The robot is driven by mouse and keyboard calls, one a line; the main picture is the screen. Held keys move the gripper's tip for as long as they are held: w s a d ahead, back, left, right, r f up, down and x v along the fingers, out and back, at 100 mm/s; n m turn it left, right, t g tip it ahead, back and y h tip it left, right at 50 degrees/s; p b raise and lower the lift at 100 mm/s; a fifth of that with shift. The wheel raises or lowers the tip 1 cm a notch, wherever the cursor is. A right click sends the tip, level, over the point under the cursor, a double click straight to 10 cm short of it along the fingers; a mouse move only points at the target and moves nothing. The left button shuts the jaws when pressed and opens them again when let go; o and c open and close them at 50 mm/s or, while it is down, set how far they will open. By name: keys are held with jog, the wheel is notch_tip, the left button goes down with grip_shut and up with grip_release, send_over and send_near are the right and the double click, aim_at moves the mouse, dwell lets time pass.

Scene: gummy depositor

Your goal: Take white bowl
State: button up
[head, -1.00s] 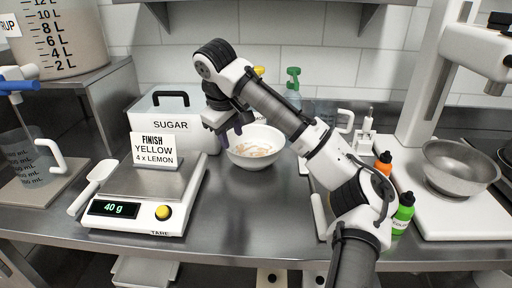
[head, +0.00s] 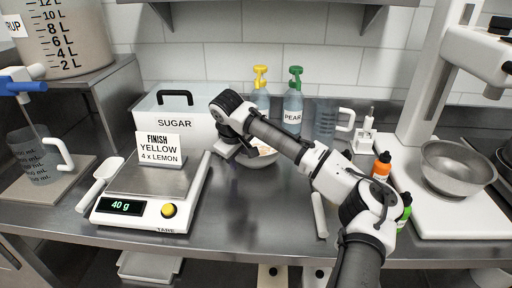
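The white bowl (head: 262,163) stands on the steel counter in the head view, right of the sugar box. Its contents look pale orange. My arm crosses in front of it and hides much of its upper part. My gripper (head: 229,150) is at the bowl's left side, close to its rim. Its fingers are mostly hidden, so I cannot tell whether they are open or touch the bowl.
A sugar box (head: 172,122) stands left of the bowl, with a scale (head: 150,195) reading 40 g in front. Yellow-topped (head: 260,95) and green-topped (head: 293,110) bottles stand behind. A jug (head: 325,120) is at right. The counter's front middle is clear.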

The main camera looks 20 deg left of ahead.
grip_shut()
dwell(0.4)
notch_tip(320, 180, up, 10)
jog(key=shift+r+b, duration=0.1)
jog(key=shift+b, duration=0.8)
